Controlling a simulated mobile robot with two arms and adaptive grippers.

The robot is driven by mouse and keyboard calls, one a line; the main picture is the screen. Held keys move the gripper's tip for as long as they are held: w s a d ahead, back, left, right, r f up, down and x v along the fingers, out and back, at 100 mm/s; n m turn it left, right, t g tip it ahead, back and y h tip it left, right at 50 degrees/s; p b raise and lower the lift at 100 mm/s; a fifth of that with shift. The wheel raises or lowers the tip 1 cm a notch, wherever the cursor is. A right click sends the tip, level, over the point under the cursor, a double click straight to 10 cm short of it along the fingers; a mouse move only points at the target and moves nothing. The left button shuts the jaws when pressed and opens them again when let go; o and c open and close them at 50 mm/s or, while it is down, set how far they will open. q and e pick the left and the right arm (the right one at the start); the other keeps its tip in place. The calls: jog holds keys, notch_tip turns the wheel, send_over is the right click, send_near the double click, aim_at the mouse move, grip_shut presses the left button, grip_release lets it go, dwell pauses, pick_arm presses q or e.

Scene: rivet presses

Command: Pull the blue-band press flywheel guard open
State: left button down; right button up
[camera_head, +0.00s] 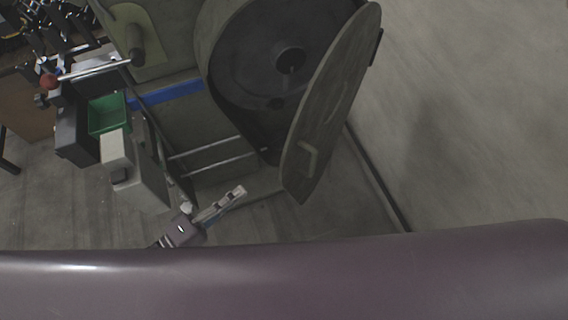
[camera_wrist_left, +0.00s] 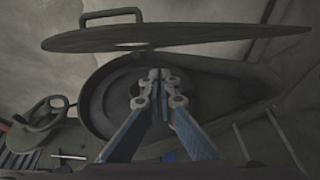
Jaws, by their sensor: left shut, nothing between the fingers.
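The blue-band press shows its blue band (camera_head: 166,93) on the grey-green body at the upper middle of the head view. My right gripper is not in view.
A green bin (camera_head: 107,114), grey boxes (camera_head: 143,180) and a red-knobbed lever (camera_head: 48,81) sit at the press's left side. Thin rails (camera_head: 210,146) run below the housing. The floor (camera_head: 470,120) on the right is clear.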

pick_arm(q)
jog(key=w+d+p, duration=0.2)
jog(key=w+d, duration=0.2)
jog(key=d, duration=0.6)
jog(key=shift+d+r+p, duration=0.2)
jog(key=shift+p, duration=0.1)
jog(key=shift+s, duration=0.1)
